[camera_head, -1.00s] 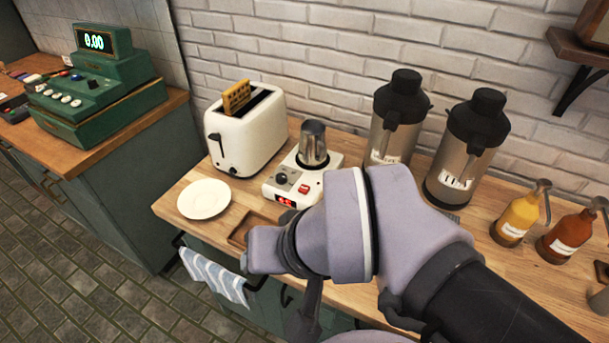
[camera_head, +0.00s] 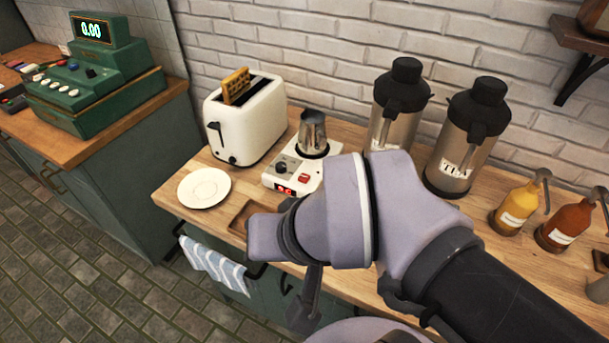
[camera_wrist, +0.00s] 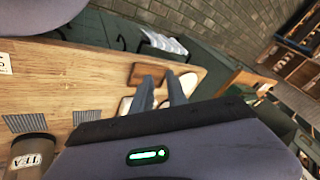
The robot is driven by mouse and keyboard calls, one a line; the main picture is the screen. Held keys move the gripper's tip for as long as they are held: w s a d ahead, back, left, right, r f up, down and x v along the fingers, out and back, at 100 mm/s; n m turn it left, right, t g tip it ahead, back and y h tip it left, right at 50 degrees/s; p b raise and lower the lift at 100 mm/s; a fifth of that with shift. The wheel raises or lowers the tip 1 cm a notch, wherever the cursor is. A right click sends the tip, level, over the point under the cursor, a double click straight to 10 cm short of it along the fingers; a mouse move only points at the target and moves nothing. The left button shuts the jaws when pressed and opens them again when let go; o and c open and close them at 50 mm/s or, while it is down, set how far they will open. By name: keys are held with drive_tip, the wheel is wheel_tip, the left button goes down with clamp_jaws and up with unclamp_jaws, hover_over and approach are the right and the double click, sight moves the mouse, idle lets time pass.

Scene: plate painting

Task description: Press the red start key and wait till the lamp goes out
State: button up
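The white warmer unit (camera_head: 270,181) stands on the wooden counter with a metal pitcher (camera_head: 312,130) on it. Its front has a dark knob, a red key (camera_head: 304,178) and a small lit red display (camera_head: 284,190). I cannot make out a separate lamp. My arm passes in front of the counter, right of and nearer than the unit. My gripper (camera_wrist: 160,90) shows in the wrist view as two grey fingers with a gap between them and nothing held. It is apart from the red key, which I cannot make out in that view.
A toaster (camera_head: 240,133) holding a waffle-like slice, a white plate (camera_head: 190,190) and a small wooden tray (camera_head: 238,222) are near the unit. Two steel dispensers (camera_head: 450,150) stand behind, with sauce bottles (camera_head: 515,210) at right. A striped towel (camera_head: 212,262) hangs at the front edge.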

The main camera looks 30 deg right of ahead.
clamp_jaws()
idle(1.4)
